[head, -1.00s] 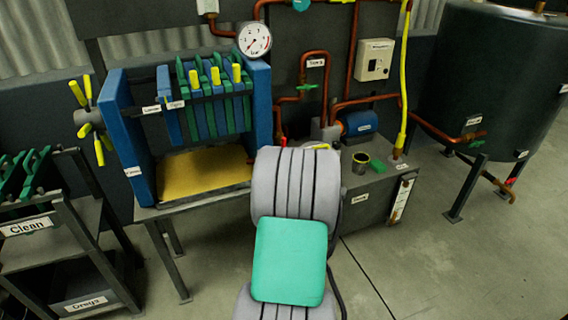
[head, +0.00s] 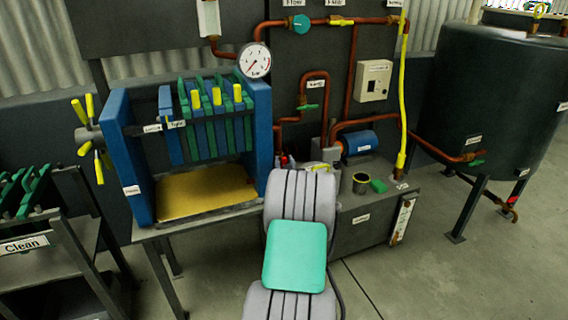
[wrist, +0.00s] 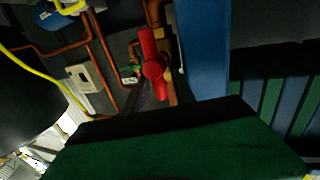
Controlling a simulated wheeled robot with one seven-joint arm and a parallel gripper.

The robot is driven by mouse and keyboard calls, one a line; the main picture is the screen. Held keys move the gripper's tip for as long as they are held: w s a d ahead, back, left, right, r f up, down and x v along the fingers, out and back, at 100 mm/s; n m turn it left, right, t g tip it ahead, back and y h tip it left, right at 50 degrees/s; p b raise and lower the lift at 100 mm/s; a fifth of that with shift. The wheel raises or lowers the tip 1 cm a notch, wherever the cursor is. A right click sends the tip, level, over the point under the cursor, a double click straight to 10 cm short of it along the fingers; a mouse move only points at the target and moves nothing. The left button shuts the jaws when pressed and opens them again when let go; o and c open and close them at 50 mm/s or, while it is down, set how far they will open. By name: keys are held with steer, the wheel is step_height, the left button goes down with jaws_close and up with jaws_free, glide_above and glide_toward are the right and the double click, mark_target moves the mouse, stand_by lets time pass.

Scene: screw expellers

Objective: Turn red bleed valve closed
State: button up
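The red valve handle (wrist: 152,64) shows in the wrist view on a brass-coloured fitting, beside a blue upright of the press. It stands roughly along the picture's vertical. In the head view only a small bit of red (head: 284,160) shows just above my arm, probably the same valve. A large dark green and black block (wrist: 180,140), which seems part of my gripper, fills the bottom of the wrist view. It looks apart from the handle. No fingertips can be made out, and my arm hides the gripper in the head view.
The blue filter press (head: 259,140) stands left of the valve. Copper pipes (head: 326,95), a blue motor (head: 359,143), a small pot (head: 360,184) and a yellow hose (head: 402,130) are to the right. A dark tank (head: 490,90) has another red handle (head: 511,203) below.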

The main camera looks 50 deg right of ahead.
jaws_close()
stand_by(0.6)
steer(key=m, duration=0.1)
steer(key=m+y, duration=0.1)
steer(key=m, duration=0.1)
steer(key=shift+s+d+g, duration=0.2)
steer(key=shift+d+g, duration=0.1)
steer(key=shift+d, duration=0.05)
steer(key=shift+s+d+f+m+t+y+p, duration=0.2)
steer(key=shift+f+m+y, duration=0.4)
steer(key=shift+m, duration=1.4)
steer(key=shift+s+d+f+m+t+y+p, duration=0.15)
steer(key=shift+d+f+m+y, duration=0.45)
steer(key=shift+m, duration=1.4)
steer(key=shift+s+f+m+t+y+p, duration=0.15)
steer(key=shift+m+y, duration=0.75)
steer(key=shift+m, duration=1.1)
